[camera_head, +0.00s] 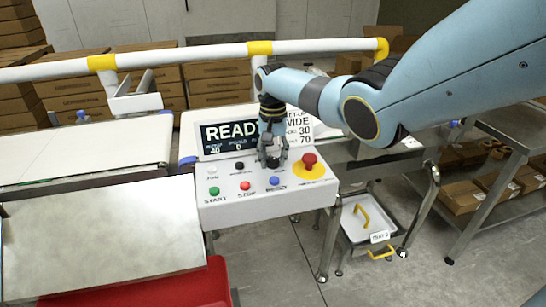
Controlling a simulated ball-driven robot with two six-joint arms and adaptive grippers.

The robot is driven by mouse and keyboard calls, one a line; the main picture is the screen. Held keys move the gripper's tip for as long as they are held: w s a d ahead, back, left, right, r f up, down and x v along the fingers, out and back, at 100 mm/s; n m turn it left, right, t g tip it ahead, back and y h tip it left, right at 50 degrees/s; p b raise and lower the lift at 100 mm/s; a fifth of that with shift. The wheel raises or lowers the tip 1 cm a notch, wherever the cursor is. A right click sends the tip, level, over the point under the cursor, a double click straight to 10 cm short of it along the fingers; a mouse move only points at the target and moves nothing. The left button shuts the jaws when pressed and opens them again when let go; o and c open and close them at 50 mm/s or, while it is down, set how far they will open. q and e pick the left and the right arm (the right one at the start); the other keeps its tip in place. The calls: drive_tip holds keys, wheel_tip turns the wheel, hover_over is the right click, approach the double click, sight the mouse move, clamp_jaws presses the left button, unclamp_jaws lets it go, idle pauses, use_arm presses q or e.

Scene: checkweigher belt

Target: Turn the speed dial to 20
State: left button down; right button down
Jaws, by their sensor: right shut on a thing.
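The control panel (262,199) stands in the middle, with a screen (227,132) reading "READY". My right gripper (272,162) points down at the panel's upper row of controls. It is shut on the speed dial (273,163), which is mostly hidden by the fingers, so its pointer and setting cannot be read. A second small black knob (239,166) sits to the left of the gripper. Green (214,191), red (244,186) and blue (274,181) buttons line the front row. My left gripper is not in view.
A red emergency button (309,160) on a yellow plate is close to the right of the gripper. A white and yellow rail (200,53) runs behind the panel. A belt (90,145) lies left, and a steel cart (385,170) stands right.

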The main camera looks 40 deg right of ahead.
drive_tip(key=n+p, duration=0.1)
drive_tip(key=n, duration=0.3)
drive_tip(key=shift+r, duration=0.1)
drive_tip(key=n, duration=0.4)
drive_tip(key=shift+n+p, duration=0.3)
drive_tip(key=shift+p, duration=0.05)
drive_tip(key=n, duration=0.4)
drive_tip(key=shift+n, duration=2.6)
drive_tip(key=c, duration=0.9)
unclamp_jaws()
drive_tip(key=shift+c, duration=0.2)
